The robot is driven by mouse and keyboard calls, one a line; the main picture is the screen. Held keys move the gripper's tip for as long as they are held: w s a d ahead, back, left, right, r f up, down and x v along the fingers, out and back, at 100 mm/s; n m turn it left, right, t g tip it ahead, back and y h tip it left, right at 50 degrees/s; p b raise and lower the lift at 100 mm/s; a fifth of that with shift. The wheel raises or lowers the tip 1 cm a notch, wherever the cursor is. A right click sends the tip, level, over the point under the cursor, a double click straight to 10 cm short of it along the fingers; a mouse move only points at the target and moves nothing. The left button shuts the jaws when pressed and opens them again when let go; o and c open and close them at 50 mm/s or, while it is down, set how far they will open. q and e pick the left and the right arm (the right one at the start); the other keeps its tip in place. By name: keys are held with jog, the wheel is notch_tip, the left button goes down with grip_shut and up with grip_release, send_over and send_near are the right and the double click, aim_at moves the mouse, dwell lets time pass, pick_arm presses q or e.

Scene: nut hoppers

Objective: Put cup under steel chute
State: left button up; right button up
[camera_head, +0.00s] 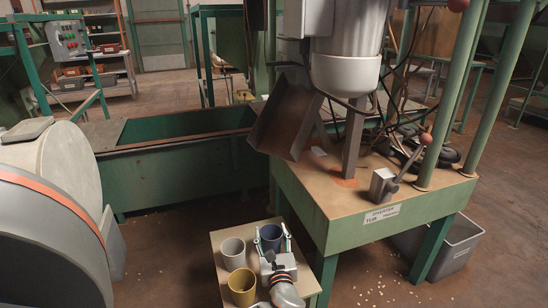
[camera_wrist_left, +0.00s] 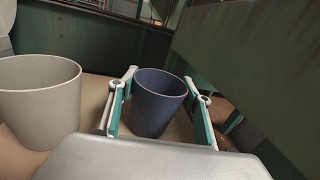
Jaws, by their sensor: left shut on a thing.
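A dark blue cup (camera_head: 271,236) stands upright on a small low table, and it also shows in the left wrist view (camera_wrist_left: 158,103). My left gripper (camera_head: 272,241) is shut on this cup, one finger on each side; the fingers also show in the left wrist view (camera_wrist_left: 160,92). The cup's base is partly hidden by the gripper in the head view. A dark, sloping metal chute (camera_head: 284,122) hangs farther back, below the hopper and beside the green machine table. My right gripper is not in view.
A light grey cup (camera_head: 233,252) stands just left of the blue one, and a mustard cup (camera_head: 242,287) is nearer. A lever (camera_head: 408,160) stands on that table. A grey bin (camera_head: 452,248) is at right.

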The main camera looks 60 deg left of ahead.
aim_at(274, 242)
pick_arm(q)
jog(key=shift+r, duration=0.15)
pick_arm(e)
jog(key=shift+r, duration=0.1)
pick_arm(q)
jog(key=shift+f, duration=0.2)
jog(key=o, duration=1.2)
jog(key=shift+r, duration=0.1)
jog(key=shift+d+r, duration=0.1)
jog(key=p+v, duration=0.1)
jog(key=v, duration=0.5)
jog(key=shift+d+p, duration=0.15)
jog(key=shift+p, duration=0.25)
jog(key=shift+s+d, duration=0.3)
jog(key=shift+d, duration=0.15)
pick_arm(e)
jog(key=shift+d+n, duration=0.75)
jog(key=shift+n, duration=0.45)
